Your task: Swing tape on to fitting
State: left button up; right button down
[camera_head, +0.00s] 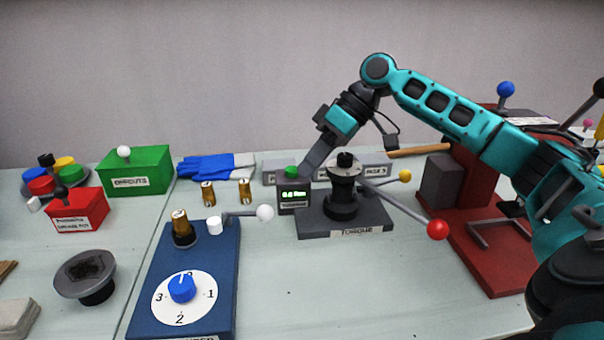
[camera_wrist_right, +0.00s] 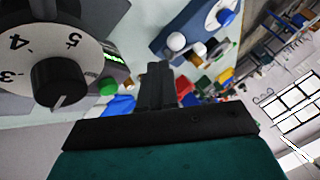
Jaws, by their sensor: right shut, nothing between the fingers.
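The blue station (camera_head: 223,270) stands left of centre on the table. A brass fitting with a dark band (camera_head: 180,222) stands upright on its post. A white tape roll (camera_head: 215,225) is beside the fitting, to its right and apart from it. A metal lever with a white ball knob (camera_head: 265,212) extends right from the roll. My right gripper (camera_head: 304,174) is shut and empty, pointing down beside the green button of the readout box. Its closed fingers (camera_wrist_right: 158,85) show in the right wrist view, with the blue station (camera_wrist_right: 185,25) beyond. My left gripper is not in view.
The torque stand (camera_head: 345,228) with its red-knobbed lever (camera_head: 438,229) is right of the readout box (camera_head: 294,197). Two brass fittings (camera_head: 244,193) stand behind the blue station. A red press base (camera_head: 500,265) is at right. The front middle table is clear.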

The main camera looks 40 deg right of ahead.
jog(key=x, duration=0.8)
jog(key=shift+f+b, duration=0.2)
jog(key=shift+b, duration=0.2)
jog(key=shift+a, duration=0.1)
